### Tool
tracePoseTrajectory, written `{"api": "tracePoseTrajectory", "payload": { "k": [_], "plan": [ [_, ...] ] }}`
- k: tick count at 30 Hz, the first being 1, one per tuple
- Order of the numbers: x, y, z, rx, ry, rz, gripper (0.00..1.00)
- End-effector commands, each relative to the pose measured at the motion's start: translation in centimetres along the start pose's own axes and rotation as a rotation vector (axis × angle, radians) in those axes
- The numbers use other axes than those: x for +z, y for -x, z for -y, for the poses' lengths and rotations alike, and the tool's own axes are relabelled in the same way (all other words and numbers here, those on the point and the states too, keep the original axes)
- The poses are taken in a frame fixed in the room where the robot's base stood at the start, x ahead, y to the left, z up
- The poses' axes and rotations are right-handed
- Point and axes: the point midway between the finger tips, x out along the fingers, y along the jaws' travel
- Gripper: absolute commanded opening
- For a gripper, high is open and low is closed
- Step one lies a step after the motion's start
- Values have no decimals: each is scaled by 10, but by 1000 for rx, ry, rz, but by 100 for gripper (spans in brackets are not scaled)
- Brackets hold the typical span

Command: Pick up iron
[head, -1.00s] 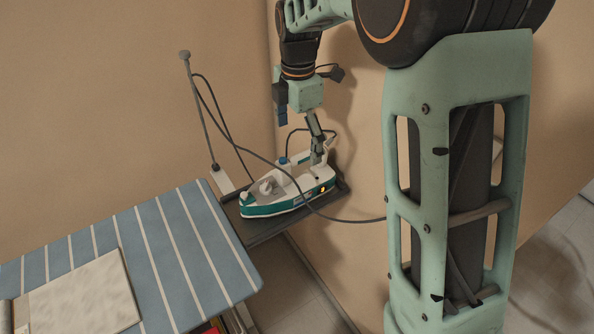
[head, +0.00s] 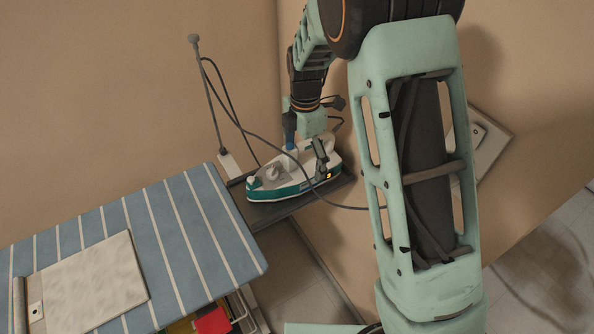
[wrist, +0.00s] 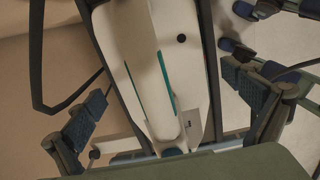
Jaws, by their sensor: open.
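The white and teal iron (head: 287,184) rests on a dark tray-like stand (head: 277,211) beside the ironing board, against the wall. In the head view my gripper (head: 306,158) is down at the iron's handle from above. In the wrist view the white iron body (wrist: 147,70) runs between my two spread fingers, with one blue-padded finger on each side; the midpoint between the fingertips lies on the iron (wrist: 160,98). My gripper is open. I cannot tell whether a finger touches the iron.
A dark cord (head: 235,125) loops from a thin upright post (head: 206,95) across the iron. Walls stand close behind and right of the stand.

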Motion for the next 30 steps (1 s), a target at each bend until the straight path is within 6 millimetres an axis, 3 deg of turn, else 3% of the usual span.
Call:
{"api": "tracePoseTrajectory", "payload": {
  "k": [6,22,30],
  "plan": [
    [0,-1,0,0,0,0,100],
    [0,-1,0,0,0,0,42],
    [0,3,-2,6,0,1,42]
  ]
}}
